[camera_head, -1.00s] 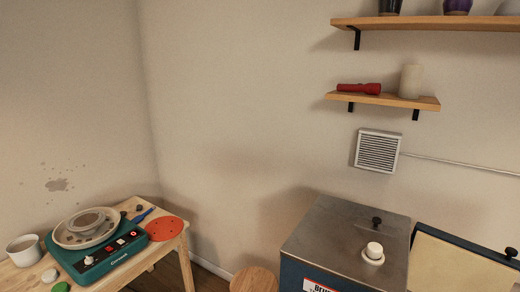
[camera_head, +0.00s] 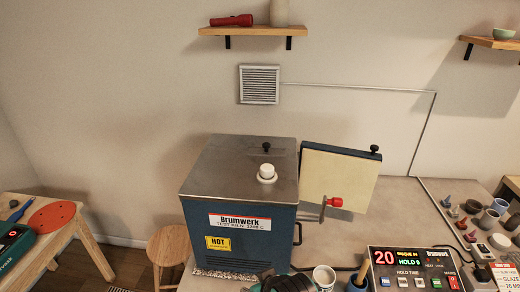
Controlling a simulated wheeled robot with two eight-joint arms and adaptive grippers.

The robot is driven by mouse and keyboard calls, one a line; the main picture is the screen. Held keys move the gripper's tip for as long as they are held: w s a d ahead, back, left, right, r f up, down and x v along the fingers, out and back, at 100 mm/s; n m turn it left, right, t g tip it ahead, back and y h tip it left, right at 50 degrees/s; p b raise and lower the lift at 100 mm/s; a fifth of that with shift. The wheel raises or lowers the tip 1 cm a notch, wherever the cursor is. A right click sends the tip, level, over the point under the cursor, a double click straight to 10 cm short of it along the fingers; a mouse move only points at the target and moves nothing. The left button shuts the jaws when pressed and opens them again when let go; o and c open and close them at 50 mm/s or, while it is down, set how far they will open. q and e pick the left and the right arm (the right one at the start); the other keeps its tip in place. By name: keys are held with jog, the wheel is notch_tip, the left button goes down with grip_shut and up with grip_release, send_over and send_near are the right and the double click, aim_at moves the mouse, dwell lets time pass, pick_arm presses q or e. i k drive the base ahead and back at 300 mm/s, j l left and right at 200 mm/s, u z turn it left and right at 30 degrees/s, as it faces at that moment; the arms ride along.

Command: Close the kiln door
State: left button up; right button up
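The kiln (camera_head: 238,222) is a blue box with a bare metal top, standing in the middle of the head view. Its near face has a "Brumwerk" label and a yellow "HOT" label. The kiln door (camera_head: 338,178) stands open to the right of the kiln, its cream inner face towards me and a blue edge along its top. A red knob on a metal rod (camera_head: 333,202) shows in front of the door's lower part. The kiln's opening is hidden from here. Neither of my grippers can be made out in the view.
A control box (camera_head: 412,268) with lit displays stands on the bench at the front right. Several small cones and cups (camera_head: 488,218) stand further right. A white cup (camera_head: 324,278) and a dark object (camera_head: 285,284) are at the bottom edge. A wooden stool (camera_head: 168,246) stands left of the kiln.

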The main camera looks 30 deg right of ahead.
aim_at(351, 176)
jog(key=z, duration=1.55)
